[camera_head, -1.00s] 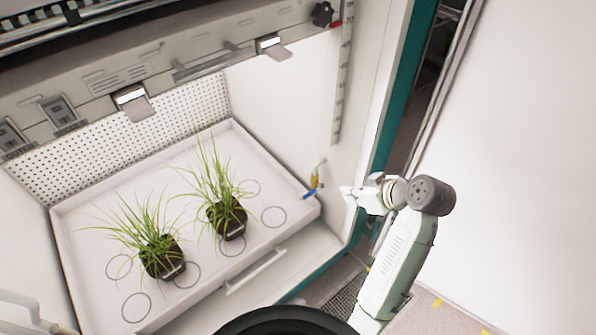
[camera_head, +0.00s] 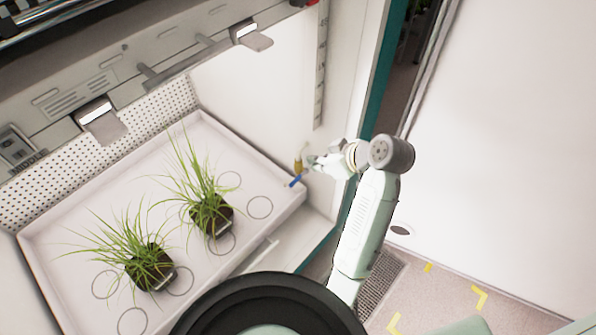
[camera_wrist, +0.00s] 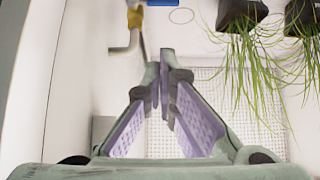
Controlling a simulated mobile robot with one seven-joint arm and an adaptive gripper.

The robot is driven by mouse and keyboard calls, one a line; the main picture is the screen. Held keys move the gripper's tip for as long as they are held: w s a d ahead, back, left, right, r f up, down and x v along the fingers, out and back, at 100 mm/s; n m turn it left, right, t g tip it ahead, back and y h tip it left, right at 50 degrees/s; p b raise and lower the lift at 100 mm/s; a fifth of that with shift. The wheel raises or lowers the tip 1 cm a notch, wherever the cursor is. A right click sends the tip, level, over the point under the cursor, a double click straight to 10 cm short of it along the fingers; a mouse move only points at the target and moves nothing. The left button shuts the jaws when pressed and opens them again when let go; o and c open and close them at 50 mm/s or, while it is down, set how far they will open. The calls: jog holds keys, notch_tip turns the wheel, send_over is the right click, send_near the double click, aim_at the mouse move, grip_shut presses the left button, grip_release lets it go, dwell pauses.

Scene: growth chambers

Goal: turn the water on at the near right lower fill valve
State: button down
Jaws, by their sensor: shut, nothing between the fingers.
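The fill valve (camera_head: 298,165) is a small brass fitting on the chamber's right inner wall, just above the tray's right corner. Its blue lever (camera_head: 295,181) points down and left in the head view, over the tray rim. In the wrist view the blue lever (camera_wrist: 160,2) and brass body (camera_wrist: 135,17) show at the top edge, partly cut off, with a pale bent pipe below. My gripper (camera_head: 312,161) is just right of the valve. In the wrist view its fingertips (camera_wrist: 160,72) are together with nothing between them.
A white tray (camera_head: 262,160) with drawn circles holds two potted grass plants (camera_head: 210,215) and (camera_head: 148,265). The chamber's right wall and teal door edge (camera_head: 373,108) stand close to my arm. Metal brackets hang above at the front rail (camera_head: 190,62).

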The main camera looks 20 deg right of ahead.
jog(key=p, duration=0.1)
send_over(299, 178)
jog(key=s, duration=0.1)
notch_tip(299, 178, down, 6)
jog(key=shift+w+a+f+p, duration=0.1)
jog(key=shift+f+p, duration=0.15)
jog(key=shift+f, duration=0.95)
jog(key=shift+w+a+f+p, duration=0.1)
jog(key=shift+f+p, duration=0.1)
jog(key=shift+f, duration=0.95)
jog(key=shift+f+b, duration=0.2)
jog(key=shift+b, duration=0.35)
